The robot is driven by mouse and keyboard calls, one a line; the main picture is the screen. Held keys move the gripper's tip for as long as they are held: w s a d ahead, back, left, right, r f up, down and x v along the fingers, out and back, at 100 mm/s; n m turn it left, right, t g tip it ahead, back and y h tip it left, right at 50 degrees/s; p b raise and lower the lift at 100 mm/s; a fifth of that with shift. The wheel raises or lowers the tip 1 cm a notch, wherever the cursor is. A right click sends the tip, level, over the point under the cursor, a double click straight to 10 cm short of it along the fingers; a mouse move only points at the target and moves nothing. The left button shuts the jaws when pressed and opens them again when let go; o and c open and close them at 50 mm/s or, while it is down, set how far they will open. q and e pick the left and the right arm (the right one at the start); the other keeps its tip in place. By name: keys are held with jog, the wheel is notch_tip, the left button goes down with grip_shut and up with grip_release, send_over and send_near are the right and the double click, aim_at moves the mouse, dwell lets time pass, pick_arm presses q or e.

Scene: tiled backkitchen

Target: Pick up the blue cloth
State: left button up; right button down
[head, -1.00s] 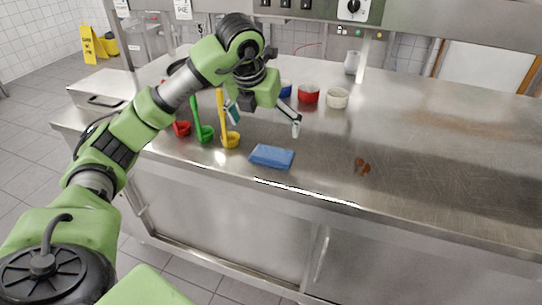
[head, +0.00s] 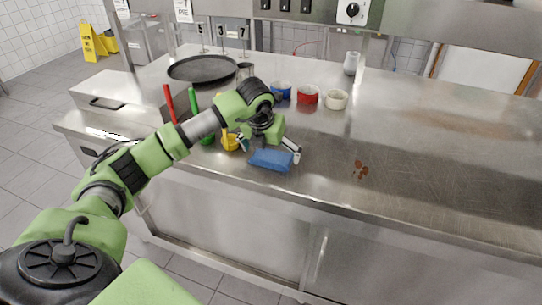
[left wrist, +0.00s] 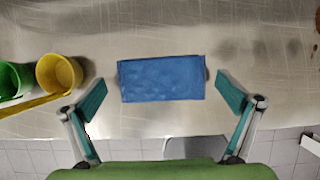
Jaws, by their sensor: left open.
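The blue cloth (head: 271,159) lies folded in a flat rectangle near the front edge of the steel counter. It also shows in the left wrist view (left wrist: 161,79), centred ahead of the fingers. My left gripper (head: 269,149) is low over the cloth, with its fingers spread to either side. In the left wrist view my left gripper (left wrist: 162,92) is open and empty, its fingertips apart and wider than the cloth. It is not gripping the cloth. My right gripper is not in view.
A yellow ladle (left wrist: 59,74) and a green ladle (left wrist: 13,80) lie close left of the cloth. Blue (head: 281,91), red (head: 307,95) and white (head: 337,99) bowls stand behind. A dark round pan (head: 201,69) is at the back left. Brown spots (head: 360,169) mark the counter to the right, which is otherwise clear.

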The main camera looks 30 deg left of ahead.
pick_arm(q)
jog(key=shift+f, duration=0.15)
jog(key=c, duration=1)
